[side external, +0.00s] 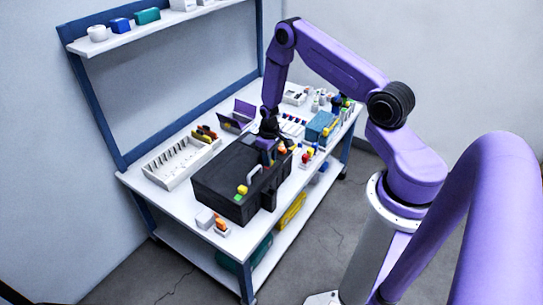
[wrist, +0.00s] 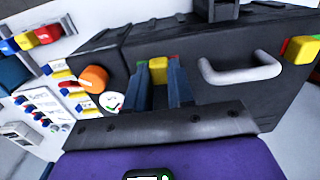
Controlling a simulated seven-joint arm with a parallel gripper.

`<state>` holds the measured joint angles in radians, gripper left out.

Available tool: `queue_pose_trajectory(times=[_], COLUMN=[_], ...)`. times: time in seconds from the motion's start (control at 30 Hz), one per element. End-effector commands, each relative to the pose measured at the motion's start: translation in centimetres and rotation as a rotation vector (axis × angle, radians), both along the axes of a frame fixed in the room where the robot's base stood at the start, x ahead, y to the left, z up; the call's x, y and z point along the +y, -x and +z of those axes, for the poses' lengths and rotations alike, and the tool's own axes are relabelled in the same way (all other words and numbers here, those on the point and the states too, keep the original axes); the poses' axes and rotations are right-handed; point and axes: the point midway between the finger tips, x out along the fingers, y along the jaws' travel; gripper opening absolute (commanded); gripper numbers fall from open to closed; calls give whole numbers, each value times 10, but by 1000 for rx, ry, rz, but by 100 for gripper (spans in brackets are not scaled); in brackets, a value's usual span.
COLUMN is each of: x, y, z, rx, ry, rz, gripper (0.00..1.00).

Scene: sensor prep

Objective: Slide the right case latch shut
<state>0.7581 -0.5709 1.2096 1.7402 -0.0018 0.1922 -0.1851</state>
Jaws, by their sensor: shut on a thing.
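The black case (side external: 222,178) lies closed on the white bench and fills much of the wrist view (wrist: 225,105). My gripper (wrist: 160,86) is at its front face, its two blue-grey fingers shut on the yellow right case latch (wrist: 158,72). Small green and red patches show by the latch's top; the fingers hide its sides. In the side view my gripper (side external: 268,147) points down at the case's far end, where the latch is hard to make out. A grey handle (wrist: 241,76) sits between this latch and the other yellow latch (wrist: 301,50), also in the side view (side external: 242,189).
An orange cylinder (wrist: 94,79) and a round white piece (wrist: 111,102) stand close beside my gripper. A white compartment tray (side external: 180,160) lies behind the case. Small blocks (side external: 207,219) sit at the near bench corner. A teal box (side external: 321,127) stands beyond the case.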

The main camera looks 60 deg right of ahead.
Motion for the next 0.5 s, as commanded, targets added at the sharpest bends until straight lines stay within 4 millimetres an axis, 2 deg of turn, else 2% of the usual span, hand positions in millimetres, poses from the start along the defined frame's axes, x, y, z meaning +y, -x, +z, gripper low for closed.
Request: queue_pose_trajectory(times=[0.1, 0.37, 0.4, 0.47, 0.5], x=[12, 15, 16, 16, 16], y=[0, -1, -1, -1, -1], z=[0, 0, 0, 0, 0], rx=[-1, 0, 0, 0, 0], ry=[0, -1, -1, -1, -1], rz=[2, 3, 3, 4, 4], gripper=[0, 0, 32, 49, 49])
